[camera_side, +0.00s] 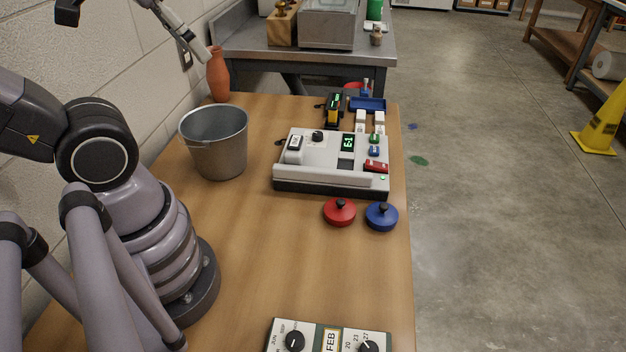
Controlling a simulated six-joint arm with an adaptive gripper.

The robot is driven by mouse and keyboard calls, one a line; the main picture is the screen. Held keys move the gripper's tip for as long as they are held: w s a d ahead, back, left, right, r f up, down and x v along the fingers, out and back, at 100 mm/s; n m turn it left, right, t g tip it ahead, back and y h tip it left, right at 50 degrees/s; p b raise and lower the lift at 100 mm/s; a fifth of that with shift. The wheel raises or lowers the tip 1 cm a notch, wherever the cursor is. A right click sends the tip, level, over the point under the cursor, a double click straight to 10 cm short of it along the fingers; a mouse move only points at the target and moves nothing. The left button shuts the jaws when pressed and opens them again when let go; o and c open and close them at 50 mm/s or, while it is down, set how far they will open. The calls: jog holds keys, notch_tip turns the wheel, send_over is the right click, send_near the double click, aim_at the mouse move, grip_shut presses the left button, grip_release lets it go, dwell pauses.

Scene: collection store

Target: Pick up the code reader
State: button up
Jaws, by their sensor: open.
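A small yellow and black handheld device with a lit green display (333,108), which looks like the code reader, is at the far end of the wooden table. It is just behind a white console and left of a blue tray. Its lower part is close to the console's back edge. My gripper (136,34) is high at the upper left, partly cut off by the top edge. Its parts show apart, open and empty. It is well above and left of the code reader, not touching it.
The white console (332,177) fills the table's middle right. A metal bucket (217,150) stands left of it, with a terracotta vase (217,75) behind. Red (339,212) and blue (381,216) knobbed discs lie in front. The blue tray (368,104) is beside the reader.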

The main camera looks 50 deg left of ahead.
jog(key=o, duration=0.3)
jog(key=shift+o, duration=0.2)
